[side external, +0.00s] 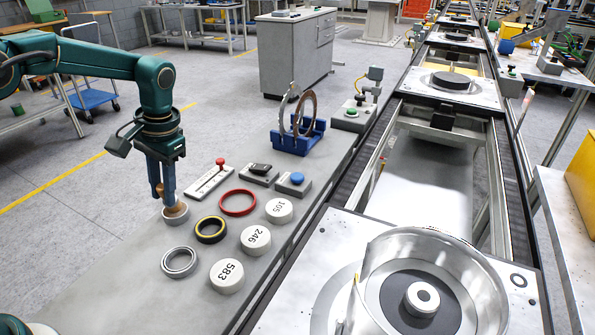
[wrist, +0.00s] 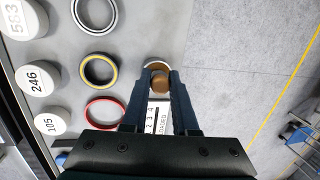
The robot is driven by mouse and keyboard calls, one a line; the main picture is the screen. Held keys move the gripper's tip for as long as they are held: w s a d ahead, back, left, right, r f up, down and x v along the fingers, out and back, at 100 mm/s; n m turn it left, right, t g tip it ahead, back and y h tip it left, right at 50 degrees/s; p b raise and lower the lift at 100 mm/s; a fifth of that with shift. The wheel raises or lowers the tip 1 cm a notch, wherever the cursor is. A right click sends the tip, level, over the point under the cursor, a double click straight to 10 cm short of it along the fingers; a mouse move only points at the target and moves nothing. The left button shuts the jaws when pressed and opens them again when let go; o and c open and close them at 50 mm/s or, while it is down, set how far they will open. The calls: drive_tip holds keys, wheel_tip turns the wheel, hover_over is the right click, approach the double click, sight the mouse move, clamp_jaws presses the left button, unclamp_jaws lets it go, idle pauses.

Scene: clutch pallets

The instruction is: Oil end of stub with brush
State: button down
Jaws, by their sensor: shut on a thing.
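My gripper (side external: 169,194) points down at the left of the grey bench and is shut on a brown brush (side external: 176,209). The brush's lower end is in a small round pale cup (side external: 175,217); its tip is hidden there. In the wrist view the brush (wrist: 160,82) sits between my fingertips, with the cup's rim (wrist: 157,64) around it. A short round stub (side external: 422,298) with a dark centre stands inside a shiny metal housing (side external: 480,280) on the nearest pallet at lower right, well away from my gripper.
Bench items near my gripper include a steel ring (side external: 179,262), a yellow-black ring (side external: 210,230), a red ring (side external: 238,203) and numbered white pucks (side external: 256,240). A blue rack (side external: 297,139) holds upright discs. The conveyor (side external: 345,190) runs between the bench and pallet.

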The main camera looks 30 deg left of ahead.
sight(162, 185)
drive_tip(key=shift+f, duration=0.1)
drive_tip(key=shift+s+a+v, duration=0.1)
drive_tip(key=shift+a+v, duration=0.1)
drive_tip(key=shift+v, duration=0.95)
drive_tip(key=shift+s+a+v, duration=0.15)
drive_tip(key=shift+a+v, duration=0.1)
drive_tip(key=shift+v, duration=0.9)
drive_tip(key=shift+s+a+v, duration=0.1)
drive_tip(key=shift+a+v, duration=0.1)
drive_tip(key=shift+v, duration=0.95)
drive_tip(key=shift+d+r, duration=0.1)
drive_tip(key=shift+r, duration=0.2)
